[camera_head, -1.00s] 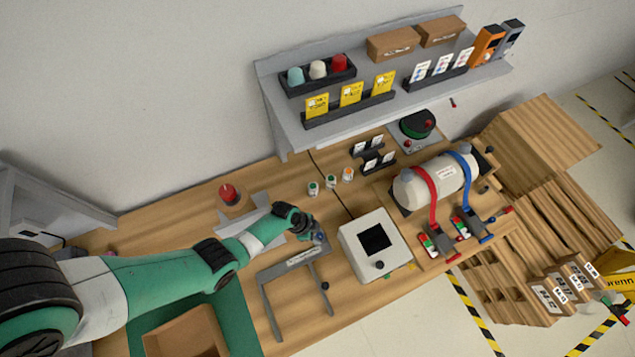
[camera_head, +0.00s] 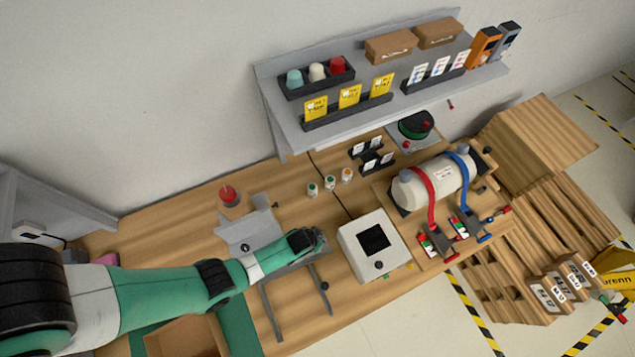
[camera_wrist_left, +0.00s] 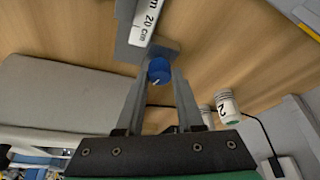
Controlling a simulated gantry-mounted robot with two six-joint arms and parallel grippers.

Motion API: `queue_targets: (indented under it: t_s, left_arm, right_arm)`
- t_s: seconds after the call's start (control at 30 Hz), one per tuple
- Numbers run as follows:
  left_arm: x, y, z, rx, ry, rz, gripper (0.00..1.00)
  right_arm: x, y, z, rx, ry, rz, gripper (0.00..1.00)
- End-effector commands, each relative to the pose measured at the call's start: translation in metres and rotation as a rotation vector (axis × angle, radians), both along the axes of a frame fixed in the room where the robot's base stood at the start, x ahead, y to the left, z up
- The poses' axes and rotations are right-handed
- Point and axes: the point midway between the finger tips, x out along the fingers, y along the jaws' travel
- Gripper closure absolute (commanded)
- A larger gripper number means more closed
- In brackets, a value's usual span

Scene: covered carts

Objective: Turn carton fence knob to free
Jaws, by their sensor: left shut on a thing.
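The carton fence (camera_head: 283,270) is a grey metal frame with a scale strip on the table, partly hidden by my left arm in the head view. Its label, reading "20 cm", shows at the top of the left wrist view (camera_wrist_left: 146,22). A blue knob (camera_wrist_left: 159,70) with a white mark sits at the end of the fence, between my left fingertips. My left gripper (camera_wrist_left: 159,84) is shut on this blue knob. In the head view the left gripper (camera_head: 318,240) covers the knob. A dark knob (camera_head: 324,285) shows on the fence's right leg. My right gripper is not in view.
A white box with a dark screen (camera_head: 372,243) stands just right of the gripper. Small bottles (camera_head: 330,183) stand behind it. A brown carton (camera_head: 185,337) lies on the green mat.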

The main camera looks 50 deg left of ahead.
Motion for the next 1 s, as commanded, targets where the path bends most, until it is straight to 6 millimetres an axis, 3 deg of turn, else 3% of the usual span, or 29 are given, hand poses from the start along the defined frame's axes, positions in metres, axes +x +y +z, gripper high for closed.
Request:
queue_targets:
  t_s: [0.33, 0.73, 1.0]
  left_arm:
    - [0.0, -0.002, -0.004, 0.001, 0.002, 0.326, 1.0]
    - [0.002, -0.004, 0.0, 0.001, 0.004, 0.708, 1.0]
    - [0.005, -0.004, -0.002, 0.0, 0.001, 0.959, 1.0]
  right_arm:
    - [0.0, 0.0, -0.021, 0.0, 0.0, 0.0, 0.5]
    - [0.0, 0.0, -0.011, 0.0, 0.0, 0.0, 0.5]
    - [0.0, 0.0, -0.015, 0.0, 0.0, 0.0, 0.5]
